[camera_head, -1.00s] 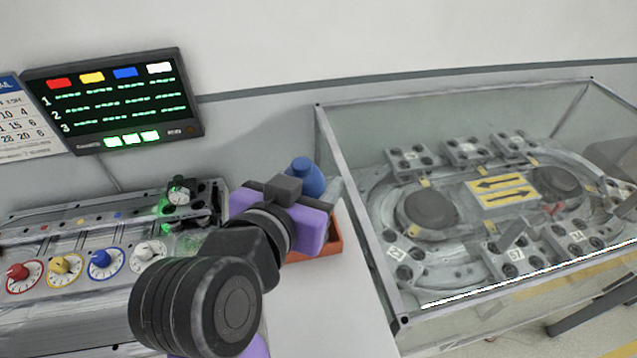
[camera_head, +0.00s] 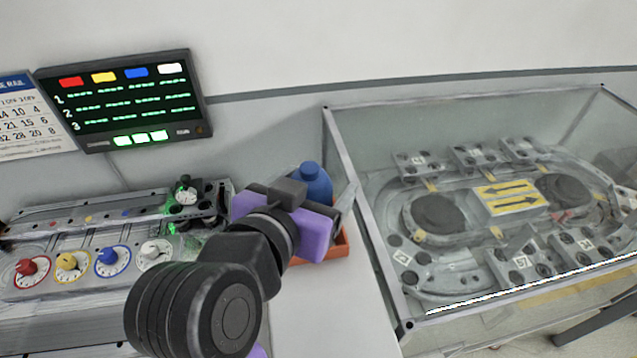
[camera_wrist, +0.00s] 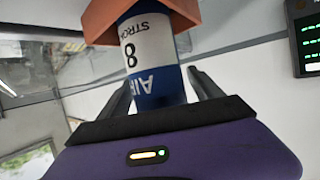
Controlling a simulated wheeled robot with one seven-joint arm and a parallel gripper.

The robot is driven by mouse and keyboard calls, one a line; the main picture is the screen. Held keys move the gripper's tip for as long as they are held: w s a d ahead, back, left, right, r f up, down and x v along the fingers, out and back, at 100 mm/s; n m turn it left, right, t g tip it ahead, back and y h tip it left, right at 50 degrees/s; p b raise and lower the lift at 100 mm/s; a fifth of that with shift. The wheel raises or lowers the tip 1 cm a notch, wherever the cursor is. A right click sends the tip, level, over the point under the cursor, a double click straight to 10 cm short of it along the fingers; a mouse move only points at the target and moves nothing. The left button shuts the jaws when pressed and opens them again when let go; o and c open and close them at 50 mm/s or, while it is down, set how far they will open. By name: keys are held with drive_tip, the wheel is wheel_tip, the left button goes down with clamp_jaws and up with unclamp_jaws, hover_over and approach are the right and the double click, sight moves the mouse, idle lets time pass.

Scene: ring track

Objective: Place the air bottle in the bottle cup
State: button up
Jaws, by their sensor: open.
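The air bottle shows in the wrist view (camera_wrist: 158,75) as a blue and white cylinder with "AIR" and "8" on its label. It stands between the two open fingers of my gripper (camera_wrist: 160,92). An orange-red holder covers one end of it in the wrist view (camera_wrist: 120,15). In the head view the bottle's blue top (camera_head: 313,182) rises behind my purple gripper body, above the orange-red holder (camera_head: 335,249). My gripper's fingers are mostly hidden in the head view. I cannot tell whether they touch the bottle. No separate bottle cup can be made out for certain.
A panel with red, yellow, blue and white dials (camera_head: 85,265) is at the left. A dark screen (camera_head: 125,101) hangs above it. A glass-walled case (camera_head: 375,230) with a ring track stands close at the right. White tabletop (camera_head: 320,315) is clear in front.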

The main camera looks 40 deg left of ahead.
drive_tip(key=b+v, duration=0.1)
drive_tip(key=v, duration=1)
drive_tip(key=shift+s+f, duration=0.1)
drive_tip(key=shift+s, duration=0.1)
